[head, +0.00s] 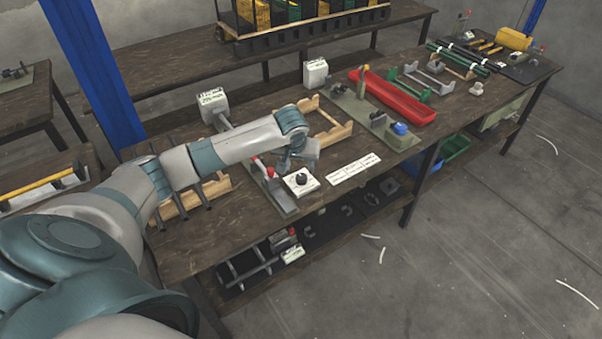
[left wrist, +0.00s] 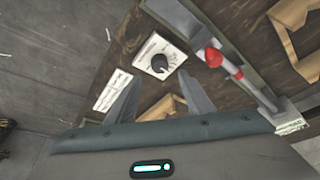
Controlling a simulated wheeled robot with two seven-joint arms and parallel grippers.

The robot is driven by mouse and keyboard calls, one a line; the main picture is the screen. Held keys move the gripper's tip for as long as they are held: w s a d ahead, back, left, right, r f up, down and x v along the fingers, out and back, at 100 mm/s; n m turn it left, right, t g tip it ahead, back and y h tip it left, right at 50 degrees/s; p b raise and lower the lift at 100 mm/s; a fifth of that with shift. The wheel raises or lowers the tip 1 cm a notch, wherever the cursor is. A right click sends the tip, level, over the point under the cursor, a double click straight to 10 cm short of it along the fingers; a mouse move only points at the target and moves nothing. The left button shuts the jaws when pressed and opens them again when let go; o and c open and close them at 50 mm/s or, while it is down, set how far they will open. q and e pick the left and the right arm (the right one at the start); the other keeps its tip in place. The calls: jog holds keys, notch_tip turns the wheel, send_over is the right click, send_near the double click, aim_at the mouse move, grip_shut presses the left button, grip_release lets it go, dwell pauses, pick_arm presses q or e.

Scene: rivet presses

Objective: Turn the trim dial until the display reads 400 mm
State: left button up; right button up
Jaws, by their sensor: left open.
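The trim dial (head: 301,179) is a black knob on a white plate near the front edge of the wooden bench. It also shows in the left wrist view (left wrist: 159,64), with its plate under it. My left gripper (head: 303,160) hangs just above and behind the dial in the head view. In the left wrist view its two fingers (left wrist: 160,98) are spread and empty, apart from the knob. A white display box (head: 213,102) stands at the bench's back left; its lettering is too small to read surely. My right gripper is in neither view.
A press with a red-tipped lever (head: 268,172) stands just left of the dial. A white label strip (head: 354,169) lies to its right. A second white box (head: 315,72), a red tray (head: 392,98) and a blue-capped fixture (head: 400,130) stand farther along the bench.

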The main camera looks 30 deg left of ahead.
aim_at(301, 176)
pick_arm(q)
jog(key=p+x, duration=0.1)
jog(key=x, duration=0.7)
jog(key=shift+w, duration=0.1)
jog(key=c, duration=1)
